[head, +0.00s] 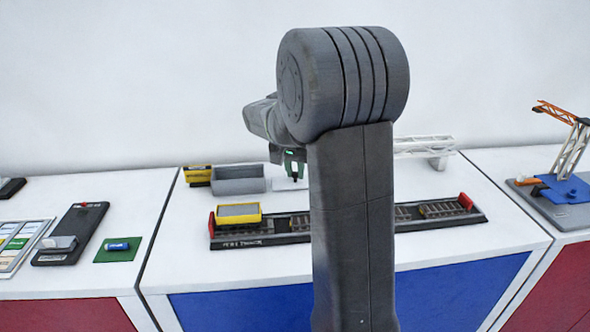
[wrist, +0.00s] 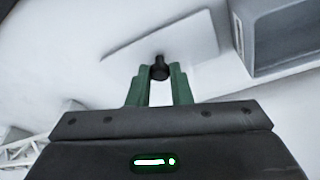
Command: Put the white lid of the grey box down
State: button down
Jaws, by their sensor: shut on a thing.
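My gripper (wrist: 160,72) is shut on the black knob (wrist: 159,66) of the white lid (wrist: 190,36). The lid is a thin white plate, hard to tell from the white table top. In the head view my gripper (head: 293,176) points down just right of the open grey box (head: 238,187). The lid (head: 283,185) is below the fingers, beside the box and low over the table; I cannot tell whether it touches the table. The box's corner also shows at the upper right of the wrist view (wrist: 246,52).
A yellow block (head: 197,176) stands left of the box. In front is a dark track (head: 285,228) with a yellow wagon (head: 238,214) on it. A white gantry (head: 424,146) stands to the right, partly behind my arm. The table front is clear.

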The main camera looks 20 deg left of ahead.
jog(key=shift+f, duration=0.1)
jog(key=shift+f, duration=0.1)
jog(key=c, duration=1.3)
grip_release()
jog(key=b+v, duration=0.1)
jog(key=v, duration=1.1)
